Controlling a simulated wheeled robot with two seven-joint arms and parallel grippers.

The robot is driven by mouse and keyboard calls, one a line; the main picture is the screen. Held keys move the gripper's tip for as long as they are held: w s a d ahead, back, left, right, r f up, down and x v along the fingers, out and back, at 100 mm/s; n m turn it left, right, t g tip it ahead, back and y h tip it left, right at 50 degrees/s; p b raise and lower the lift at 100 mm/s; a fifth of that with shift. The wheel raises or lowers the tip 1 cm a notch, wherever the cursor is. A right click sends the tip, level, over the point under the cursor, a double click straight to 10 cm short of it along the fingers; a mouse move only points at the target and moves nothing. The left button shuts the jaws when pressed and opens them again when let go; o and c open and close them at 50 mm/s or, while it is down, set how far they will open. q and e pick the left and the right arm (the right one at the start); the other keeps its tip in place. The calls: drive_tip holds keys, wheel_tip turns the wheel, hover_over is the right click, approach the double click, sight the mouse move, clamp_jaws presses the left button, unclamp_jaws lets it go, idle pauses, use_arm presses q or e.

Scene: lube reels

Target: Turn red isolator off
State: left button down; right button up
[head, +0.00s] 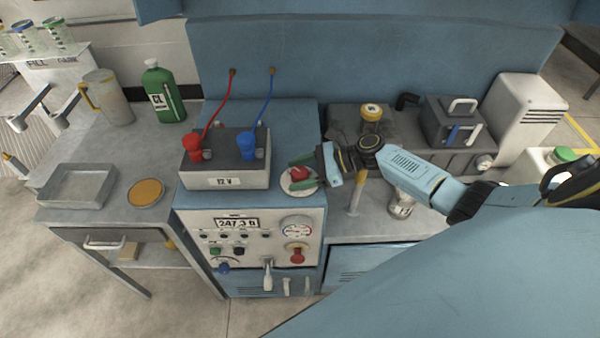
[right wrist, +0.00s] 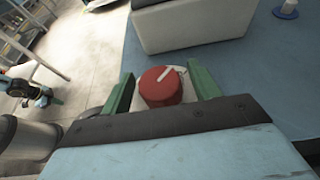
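The red isolator is a round red knob (head: 299,174) with a white base, on the blue cabinet top just right of the battery. In the right wrist view the knob (right wrist: 160,90) shows a white pointer line slanting to upper right. My right gripper (head: 301,174) is open, its green fingers on either side of the knob. In the right wrist view a gap shows between each finger and the knob. A small dark and teal part with a green tip (right wrist: 40,95) at the left of that view looks like my left gripper; its opening is unclear.
The grey 12 V battery (head: 225,160) with red and blue clamps stands close left of the knob. Below is a front panel (head: 255,240) with a display, gauge and another red knob.

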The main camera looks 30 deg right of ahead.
drive_tip(key=shift+f, duration=0.1)
drive_tip(key=shift+s+d, duration=0.3)
drive_tip(key=shift+d, duration=0.15)
drive_tip(key=v, duration=1.2)
drive_tip(key=shift+r, duration=0.35)
drive_tip(key=shift+d, duration=0.1)
